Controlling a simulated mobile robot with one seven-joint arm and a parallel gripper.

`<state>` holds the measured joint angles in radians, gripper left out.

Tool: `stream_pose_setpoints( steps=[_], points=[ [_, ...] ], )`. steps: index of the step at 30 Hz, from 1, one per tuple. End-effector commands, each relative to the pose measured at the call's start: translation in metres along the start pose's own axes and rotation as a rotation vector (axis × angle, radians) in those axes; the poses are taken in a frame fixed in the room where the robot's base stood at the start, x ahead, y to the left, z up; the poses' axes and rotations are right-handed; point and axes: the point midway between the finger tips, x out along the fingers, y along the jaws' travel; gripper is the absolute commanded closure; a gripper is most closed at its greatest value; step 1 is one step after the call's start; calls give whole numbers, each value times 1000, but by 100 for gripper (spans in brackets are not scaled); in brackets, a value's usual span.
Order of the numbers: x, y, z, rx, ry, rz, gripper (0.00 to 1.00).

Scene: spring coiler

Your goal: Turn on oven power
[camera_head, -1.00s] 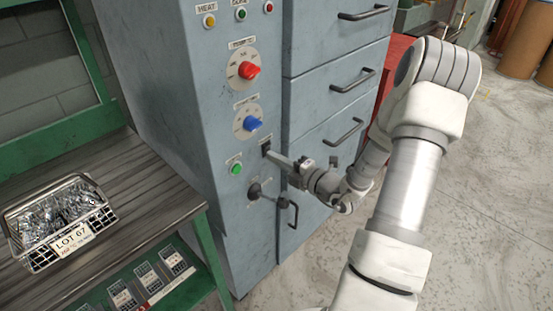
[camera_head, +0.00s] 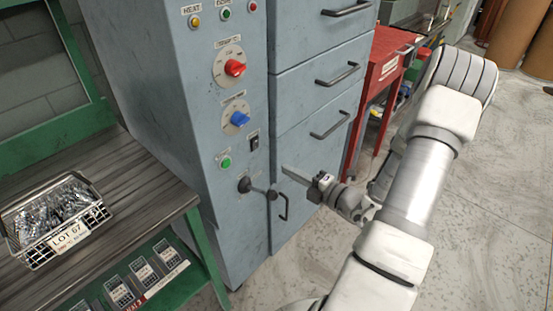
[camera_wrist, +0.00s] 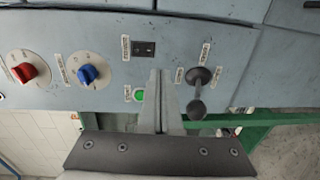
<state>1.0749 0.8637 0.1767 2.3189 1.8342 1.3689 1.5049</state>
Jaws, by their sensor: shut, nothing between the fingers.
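The oven is a blue-grey cabinet (camera_head: 205,170) with a control panel on its front. A black rocker switch (camera_head: 254,141) sits on the panel below and right of the blue knob; it also shows in the wrist view (camera_wrist: 144,49). Its rocker position is too small to tell. My gripper (camera_head: 286,171) is shut and empty, in front of the panel, to the right of and below the switch. In the wrist view its fingertips (camera_wrist: 160,72) lie together just below the switch, apart from it.
The panel also has a red knob (camera_head: 235,68), a blue knob (camera_head: 240,118), a green button (camera_head: 226,163) and a dark lever (camera_head: 258,189) close to my gripper. Drawers with handles are to the right. A bench with a wire basket (camera_head: 40,255) stands left. A red cart (camera_head: 385,60) stands behind.

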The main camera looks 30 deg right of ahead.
Motion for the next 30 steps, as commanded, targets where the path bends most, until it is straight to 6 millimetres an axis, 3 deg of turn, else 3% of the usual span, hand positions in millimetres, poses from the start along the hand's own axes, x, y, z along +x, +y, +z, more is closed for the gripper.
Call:
stream_pose_setpoints(
  steps=[3,9,30],
  points=[
    [-21,-4,1,1,-3,-1,100],
    [-38,-8,0,1,-1,-1,100],
    [-36,-4,-5,-33,27,-2,100]
  ],
)
